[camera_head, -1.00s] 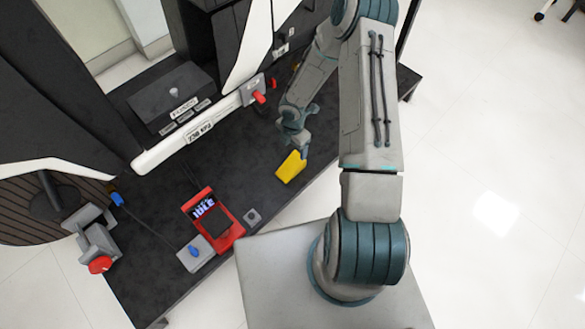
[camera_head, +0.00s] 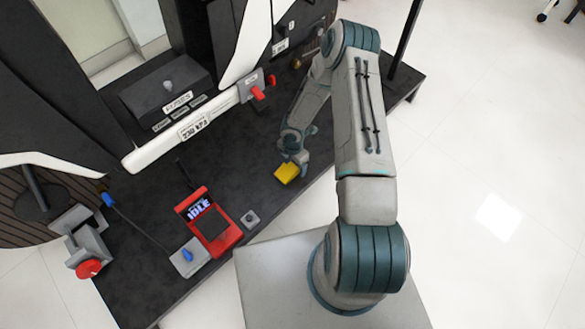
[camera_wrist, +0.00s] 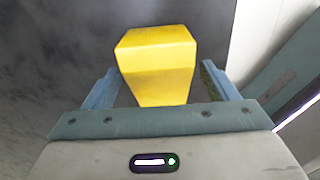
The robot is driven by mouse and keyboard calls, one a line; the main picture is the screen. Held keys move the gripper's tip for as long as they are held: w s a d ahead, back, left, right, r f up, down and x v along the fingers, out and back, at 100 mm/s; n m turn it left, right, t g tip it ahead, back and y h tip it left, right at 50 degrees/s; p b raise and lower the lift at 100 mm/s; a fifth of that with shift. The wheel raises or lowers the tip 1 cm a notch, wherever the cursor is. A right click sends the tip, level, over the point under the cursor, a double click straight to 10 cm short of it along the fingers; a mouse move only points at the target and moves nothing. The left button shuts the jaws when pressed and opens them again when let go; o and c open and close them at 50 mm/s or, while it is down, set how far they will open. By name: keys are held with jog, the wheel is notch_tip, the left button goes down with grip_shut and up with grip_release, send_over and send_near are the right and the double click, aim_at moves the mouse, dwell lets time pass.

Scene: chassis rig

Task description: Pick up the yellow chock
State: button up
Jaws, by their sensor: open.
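The yellow chock (camera_head: 287,173) rests on the dark platform, below and partly behind my gripper (camera_head: 294,160) in the head view. In the wrist view the chock (camera_wrist: 157,62) is a wedge-shaped yellow block between the two blue-grey fingers of my gripper (camera_wrist: 159,84). The fingers are open, with a gap on each side of the chock. I see no contact between the fingers and the chock.
A red device (camera_head: 209,222) with a screen reading IDLE lies left of the chock.

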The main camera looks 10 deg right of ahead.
jog(key=c, duration=1.3)
